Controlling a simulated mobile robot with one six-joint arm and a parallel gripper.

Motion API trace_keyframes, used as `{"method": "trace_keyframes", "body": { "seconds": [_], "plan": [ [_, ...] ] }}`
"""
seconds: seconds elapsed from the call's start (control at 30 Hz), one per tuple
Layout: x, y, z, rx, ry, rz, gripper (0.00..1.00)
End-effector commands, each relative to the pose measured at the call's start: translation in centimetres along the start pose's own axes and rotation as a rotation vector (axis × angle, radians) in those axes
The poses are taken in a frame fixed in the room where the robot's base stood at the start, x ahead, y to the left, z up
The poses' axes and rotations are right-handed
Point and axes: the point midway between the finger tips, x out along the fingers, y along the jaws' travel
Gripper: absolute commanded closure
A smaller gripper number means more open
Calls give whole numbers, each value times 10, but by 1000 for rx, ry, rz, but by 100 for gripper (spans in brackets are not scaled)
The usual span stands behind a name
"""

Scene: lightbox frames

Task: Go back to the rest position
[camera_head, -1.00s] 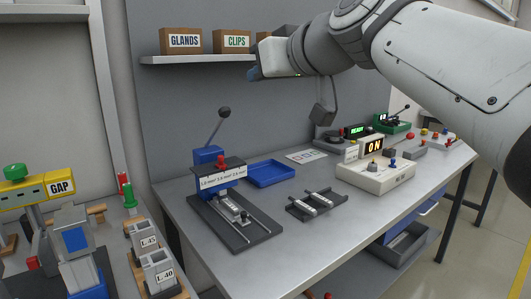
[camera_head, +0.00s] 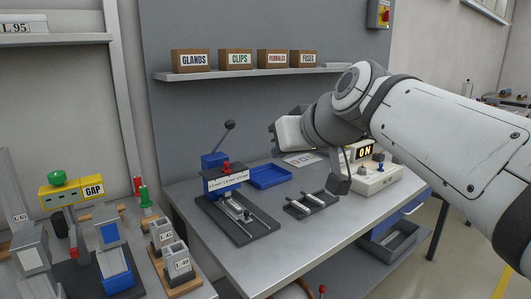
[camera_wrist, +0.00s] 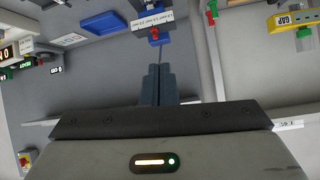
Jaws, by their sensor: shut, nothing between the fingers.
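My gripper (camera_head: 273,130) is raised above the back of the grey workbench (camera_head: 272,232), in front of the grey back panel and below the shelf. It points left in the head view. In the wrist view my gripper (camera_wrist: 158,84) shows its two dark fingers pressed together with nothing between them. My white arm reaches in from the right and hides part of the bench's back right.
A blue lever press (camera_head: 222,178) and a blue tray (camera_head: 270,176) stand on the bench below my gripper. A shelf (camera_head: 240,72) with labelled boxes is above. A control box (camera_head: 378,178) reading ON is partly behind my arm. A gap-gauge station (camera_head: 70,190) stands left.

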Motion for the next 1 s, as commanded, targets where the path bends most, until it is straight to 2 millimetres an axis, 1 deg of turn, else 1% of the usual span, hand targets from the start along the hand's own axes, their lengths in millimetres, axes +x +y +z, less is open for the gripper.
{"method": "trace_keyframes", "body": {
  "seconds": [0.03,0.07,0.17,0.27,0.3,0.4,0.5,0.53,0.6,0.7,0.8,1.0],
  "plan": [
    [-4,4,7,24,-47,17,100],
    [-4,8,15,38,-75,29,100],
    [-8,20,48,99,-190,77,100],
    [-20,32,94,175,-340,145,100],
    [-26,36,114,205,-400,177,100],
    [-44,42,161,269,-532,246,100],
    [-60,45,198,312,-629,301,100],
    [-64,46,206,322,-651,315,100],
    [-71,46,221,337,-689,337,100],
    [-75,47,233,347,-714,354,100],
    [-75,47,236,350,-718,357,100],
    [-74,47,236,348,-716,356,100]
  ]
}}
